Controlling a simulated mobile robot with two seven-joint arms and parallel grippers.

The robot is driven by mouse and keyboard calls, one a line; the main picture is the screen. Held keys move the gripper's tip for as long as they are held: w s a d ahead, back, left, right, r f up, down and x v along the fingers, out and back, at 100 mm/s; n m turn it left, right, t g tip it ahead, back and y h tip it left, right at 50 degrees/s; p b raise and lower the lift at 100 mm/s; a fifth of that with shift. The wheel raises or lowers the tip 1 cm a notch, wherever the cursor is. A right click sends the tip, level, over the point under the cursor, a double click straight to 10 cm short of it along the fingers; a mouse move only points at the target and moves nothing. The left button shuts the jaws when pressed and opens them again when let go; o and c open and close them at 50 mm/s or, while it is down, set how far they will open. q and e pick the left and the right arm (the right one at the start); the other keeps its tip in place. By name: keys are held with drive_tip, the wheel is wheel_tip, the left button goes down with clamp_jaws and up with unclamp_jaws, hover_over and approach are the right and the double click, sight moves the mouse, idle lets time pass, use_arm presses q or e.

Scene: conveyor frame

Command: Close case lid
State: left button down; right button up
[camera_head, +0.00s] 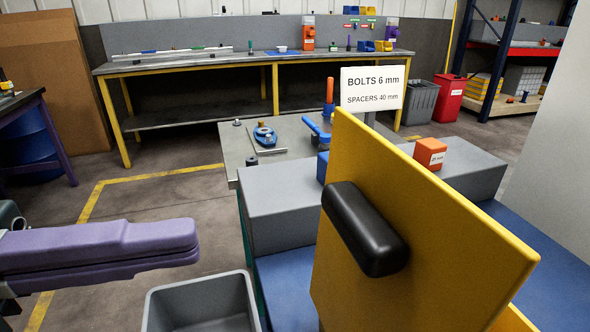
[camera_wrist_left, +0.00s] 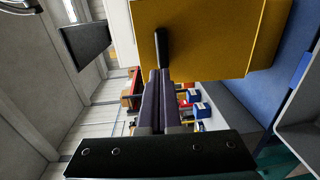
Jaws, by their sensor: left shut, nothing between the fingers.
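The yellow case lid (camera_head: 410,225) stands raised and tilted at the right of the head view, with a thick black handle (camera_head: 365,230) on its face. A yellow edge of the case (camera_head: 512,321) shows at the bottom; most of the case is hidden behind the lid. In the left wrist view the lid (camera_wrist_left: 215,40) and its handle (camera_wrist_left: 162,47) are ahead. My left gripper (camera_head: 196,243), with purple fingers, is shut and empty, left of the lid and apart from it in the head view. The fingers (camera_wrist_left: 158,72) also show in the left wrist view. My right gripper is out of view.
A grey bin (camera_head: 200,303) stands below my left gripper. A grey block (camera_head: 285,200) and a blue surface (camera_head: 283,285) lie beside the lid. An orange box (camera_head: 430,153) and a sign (camera_head: 372,88) stand behind it. Open floor lies at left.

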sight(339, 218)
use_arm(q)
drive_tip(key=p+x, duration=0.1)
drive_tip(key=x, duration=0.6)
drive_tip(key=shift+w+d+p, duration=0.1)
drive_tip(key=shift+d+p, duration=0.25)
drive_tip(key=shift+w+d+f, duration=0.1)
drive_tip(key=shift+w+d, duration=0.05)
drive_tip(key=shift+d, duration=0.35)
